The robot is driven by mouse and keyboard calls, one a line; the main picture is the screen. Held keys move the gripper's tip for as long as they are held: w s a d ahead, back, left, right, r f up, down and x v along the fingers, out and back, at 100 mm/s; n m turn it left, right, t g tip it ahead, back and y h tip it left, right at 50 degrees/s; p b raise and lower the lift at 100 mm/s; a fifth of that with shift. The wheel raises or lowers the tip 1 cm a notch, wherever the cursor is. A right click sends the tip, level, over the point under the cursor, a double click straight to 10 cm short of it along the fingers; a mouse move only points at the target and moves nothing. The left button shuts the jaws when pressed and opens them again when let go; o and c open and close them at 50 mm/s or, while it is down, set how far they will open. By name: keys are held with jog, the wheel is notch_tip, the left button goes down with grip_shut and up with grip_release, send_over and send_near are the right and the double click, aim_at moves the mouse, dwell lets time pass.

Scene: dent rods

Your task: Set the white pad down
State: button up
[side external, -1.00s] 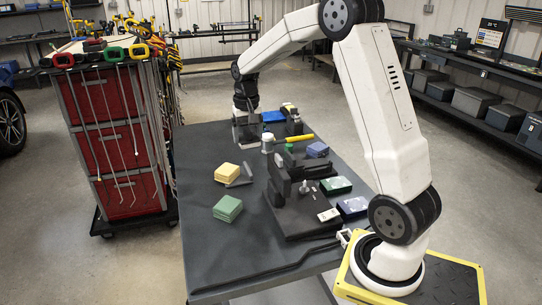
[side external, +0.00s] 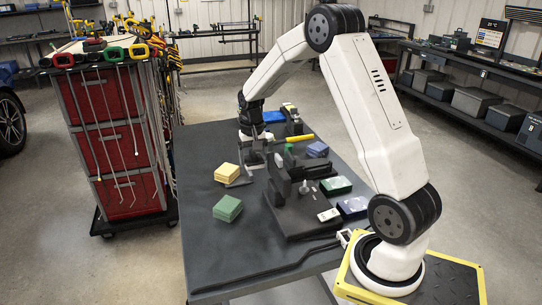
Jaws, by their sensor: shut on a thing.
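My gripper (side external: 255,161) is low over the far left part of the dark workbench (side external: 215,262), just right of and behind the yellow pad stack (side external: 227,173). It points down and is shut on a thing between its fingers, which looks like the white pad. The pad is small here and largely hidden by the fingers. I cannot tell whether it touches the bench top.
A green pad stack (side external: 228,208) sits on the near left. The front left bench top is clear.

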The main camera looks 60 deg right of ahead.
send_over(254, 190)
jog(key=shift+d+f, duration=0.1)
jog(key=shift+f, duration=2.2)
jog(key=shift+f, duration=0.1)
jog(key=shift+f, duration=2.15)
jog(key=shift+f, duration=0.15)
jog(key=o, duration=1)
notch_tip(254, 190, up, 12)
jog(key=shift+r, duration=0.2)
